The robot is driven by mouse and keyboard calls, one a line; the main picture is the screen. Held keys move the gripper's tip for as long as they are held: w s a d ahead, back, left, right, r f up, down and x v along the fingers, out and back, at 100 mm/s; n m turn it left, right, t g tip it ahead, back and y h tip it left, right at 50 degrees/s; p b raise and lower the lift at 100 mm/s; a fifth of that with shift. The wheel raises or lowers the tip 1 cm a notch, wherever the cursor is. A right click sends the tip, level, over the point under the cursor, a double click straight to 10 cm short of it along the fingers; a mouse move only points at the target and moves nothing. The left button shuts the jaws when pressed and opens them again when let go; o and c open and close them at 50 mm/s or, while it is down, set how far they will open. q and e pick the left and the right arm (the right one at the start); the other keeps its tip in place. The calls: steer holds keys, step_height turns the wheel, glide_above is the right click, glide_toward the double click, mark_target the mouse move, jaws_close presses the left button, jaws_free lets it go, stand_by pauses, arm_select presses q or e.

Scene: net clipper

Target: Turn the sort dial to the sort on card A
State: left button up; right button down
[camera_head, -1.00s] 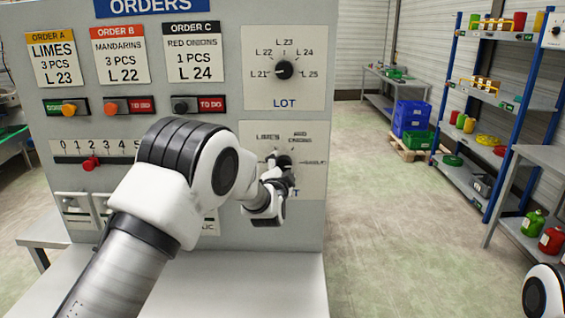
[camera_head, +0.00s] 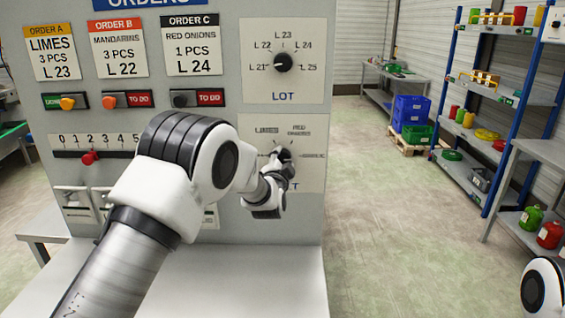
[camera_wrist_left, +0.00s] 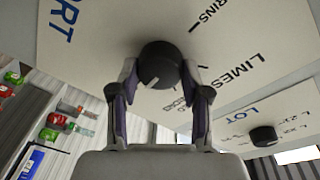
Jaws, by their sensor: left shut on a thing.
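The sort dial is a black round knob with a white mark, seen close in the left wrist view (camera_wrist_left: 160,65). My left gripper (camera_wrist_left: 160,85) has a finger on each side of it and is shut on it. The mark points toward the lower left there, left of the red onions label. In the head view the left gripper (camera_head: 279,160) largely hides the dial. The limes label (camera_head: 267,130) and red onions label (camera_head: 299,131) stand above it. Card A (camera_head: 51,51) reads limes, 3 pcs, L 23. My right gripper is out of view.
The lot dial (camera_head: 283,62) sits above the sort plate, its pointer hard to read. Order switches (camera_head: 122,100) and a red slider (camera_head: 90,158) are on the panel's left. A ledge (camera_head: 250,285) juts out below.

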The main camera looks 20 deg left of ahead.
arm_select(q)
steer(key=shift+w+r+n+b, duration=0.1)
steer(key=shift+n+b, duration=0.4)
steer(key=shift+b, duration=0.1)
steer(key=n+t+b, duration=0.1)
steer(key=n+b, duration=0.6)
steer(key=shift+y, duration=0.4)
steer(key=n+b, duration=0.3)
steer(key=n, duration=0.1)
steer(key=shift+y, duration=0.3)
steer(key=n+b, duration=0.1)
steer(key=n, duration=0.1)
steer(key=n+y+b, duration=0.1)
steer(key=n+b, duration=0.3)
steer(key=n, duration=0.1)
steer(key=shift+f, duration=0.25)
steer(key=n+y+b, duration=0.1)
steer(key=n, duration=0.3)
steer(key=shift+b, duration=0.35)
steer(key=shift+r+n+g+y+b, duration=0.1)
steer(key=shift+n+g+y+b, duration=0.3)
steer(key=shift+n, duration=1)
